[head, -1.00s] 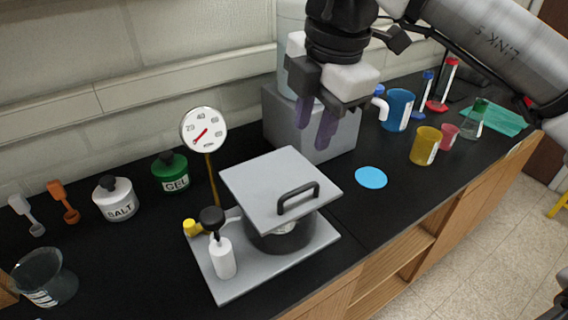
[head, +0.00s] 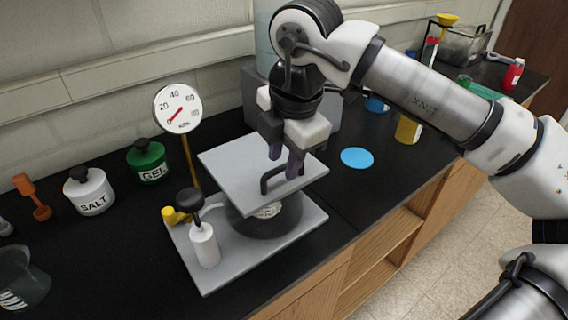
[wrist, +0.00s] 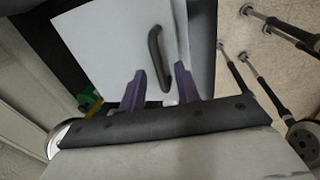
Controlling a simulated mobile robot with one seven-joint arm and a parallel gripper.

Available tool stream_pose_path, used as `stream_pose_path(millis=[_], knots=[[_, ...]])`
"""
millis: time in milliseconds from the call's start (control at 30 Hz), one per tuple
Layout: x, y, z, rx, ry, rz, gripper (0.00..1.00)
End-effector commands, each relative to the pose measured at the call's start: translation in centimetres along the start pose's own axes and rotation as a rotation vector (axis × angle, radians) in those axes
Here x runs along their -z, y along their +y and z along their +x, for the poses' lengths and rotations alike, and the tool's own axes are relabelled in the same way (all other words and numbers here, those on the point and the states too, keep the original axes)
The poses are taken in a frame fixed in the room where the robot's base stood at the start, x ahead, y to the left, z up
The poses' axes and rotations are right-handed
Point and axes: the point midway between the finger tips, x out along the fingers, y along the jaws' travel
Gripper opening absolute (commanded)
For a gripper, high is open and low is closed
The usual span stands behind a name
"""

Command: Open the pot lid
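The pot lid (head: 235,168) is a square grey plate with a black bar handle (head: 268,182), lying on the dark round pot (head: 262,222). The lid also shows in the wrist view (wrist: 110,40), with its handle (wrist: 155,50). My gripper (head: 284,160) is over the right part of the lid, right at the handle. Its two purple fingers are apart, and in the wrist view (wrist: 160,88) the handle shows between them. Whether the fingers touch the handle is not clear.
The pot stands on a grey base plate (head: 210,275) with a white bottle-like post (head: 204,245). A dial gauge (head: 178,108) rises behind. Salt (head: 91,193) and gel (head: 148,161) jars stand left. A blue disc (head: 357,158) lies right, with a yellow beaker (head: 408,130) beyond.

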Motion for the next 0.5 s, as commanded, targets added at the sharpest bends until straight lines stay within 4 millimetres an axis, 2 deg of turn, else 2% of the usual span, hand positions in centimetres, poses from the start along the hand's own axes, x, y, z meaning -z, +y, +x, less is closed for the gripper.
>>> stream_pose_path(millis=[333,500], knots=[[0.02,0.02,0.30,0.000,0.000,-0.001,0.31],[0.02,0.01,0.29,0.000,0.000,-0.001,0.09]])
